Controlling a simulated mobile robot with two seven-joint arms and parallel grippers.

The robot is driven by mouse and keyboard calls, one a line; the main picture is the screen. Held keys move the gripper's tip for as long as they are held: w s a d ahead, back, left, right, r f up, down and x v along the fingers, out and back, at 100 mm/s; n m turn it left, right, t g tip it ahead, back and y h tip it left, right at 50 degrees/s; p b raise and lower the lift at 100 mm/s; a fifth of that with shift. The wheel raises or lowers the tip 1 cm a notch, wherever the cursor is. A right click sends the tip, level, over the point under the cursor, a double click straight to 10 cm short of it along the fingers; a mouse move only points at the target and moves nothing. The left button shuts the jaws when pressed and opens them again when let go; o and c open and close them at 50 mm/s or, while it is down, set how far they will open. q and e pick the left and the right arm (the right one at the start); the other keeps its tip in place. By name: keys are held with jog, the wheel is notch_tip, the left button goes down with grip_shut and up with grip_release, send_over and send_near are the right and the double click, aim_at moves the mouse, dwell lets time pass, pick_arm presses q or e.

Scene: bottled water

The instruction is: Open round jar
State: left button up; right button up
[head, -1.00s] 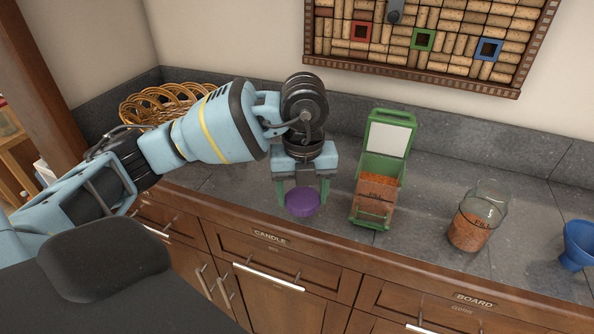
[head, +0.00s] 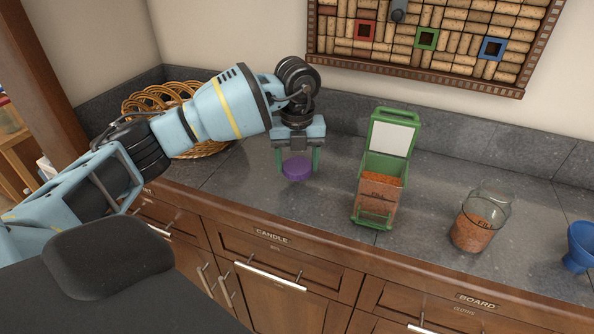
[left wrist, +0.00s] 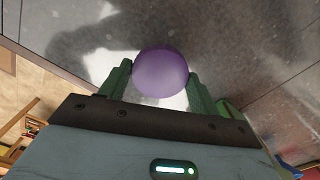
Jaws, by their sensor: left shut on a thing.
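My left gripper (head: 295,162) points down over the counter, left of the green container. Its green fingers are shut on a round purple lid (head: 297,169). The lid also shows between the fingertips in the left wrist view (left wrist: 161,73). I cannot tell whether the lid touches the counter or hangs just above it. The round clear glass jar (head: 480,221) stands upright at the right of the counter. My right gripper is not in view.
A green-framed container (head: 382,170), its lid raised, holds orange grains between my gripper and the jar. A blue funnel-shaped thing (head: 581,246) stands at the right edge. A wicker basket (head: 205,148) sits behind my left arm. The grey counter (head: 245,185) is bare near the gripper.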

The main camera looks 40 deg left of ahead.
aim_at(297, 165)
pick_arm(q)
jog(key=shift+f, duration=1.5)
jog(key=shift+f, duration=0.2)
jog(key=o, duration=1.1)
jog(key=shift+r, duration=0.15)
notch_tip(297, 165, up, 12)
jog(key=shift+r, duration=0.1)
